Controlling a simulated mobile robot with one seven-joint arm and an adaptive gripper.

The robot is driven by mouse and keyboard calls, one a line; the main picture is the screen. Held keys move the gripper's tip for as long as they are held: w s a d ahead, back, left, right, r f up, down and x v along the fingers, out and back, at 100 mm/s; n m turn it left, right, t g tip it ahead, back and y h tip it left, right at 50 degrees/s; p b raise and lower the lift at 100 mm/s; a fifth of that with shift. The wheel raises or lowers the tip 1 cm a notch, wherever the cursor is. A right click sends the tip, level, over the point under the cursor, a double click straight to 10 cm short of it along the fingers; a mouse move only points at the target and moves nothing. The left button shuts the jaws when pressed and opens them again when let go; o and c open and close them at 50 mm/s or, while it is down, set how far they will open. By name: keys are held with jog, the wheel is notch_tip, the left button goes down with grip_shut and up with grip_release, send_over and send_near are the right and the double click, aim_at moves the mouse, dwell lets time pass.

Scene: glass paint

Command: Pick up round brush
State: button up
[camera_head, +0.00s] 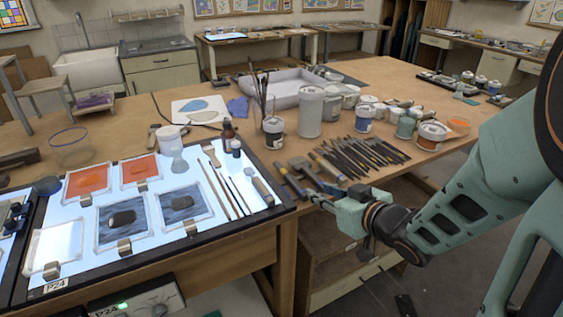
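My gripper (312,190) reaches in from the right, low over the table just right of the light panel. Its fingers are small and dark here, and I cannot tell whether they are open or shut. Dark-handled tools (286,182) lie at its fingertips; whether it touches one is unclear. Several thin brushes (228,184) lie side by side on the right part of the lit panel. A dense row of brushes (358,156) lies on the wooden table just beyond the gripper. I cannot tell which brush is the round one.
The light panel (75,213) bears orange and grey glass pieces with clips. Brushes stand upright in a jar (272,132). A white cylinder (309,112), paint jars (405,127) and a grey tray (283,87) stand behind. Bare tabletop (385,72) shows at the back right.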

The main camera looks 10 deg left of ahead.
aim_at(296, 183)
jog(key=shift+y, duration=0.3)
jog(key=p+x, duration=0.2)
jog(key=x, duration=0.1)
jog(key=p+x, duration=0.2)
jog(key=shift+s+a, duration=0.35)
jog(key=shift+p+x, duration=0.5)
jog(key=shift+x, duration=2.65)
jog(key=shift+d, duration=0.1)
grip_shut()
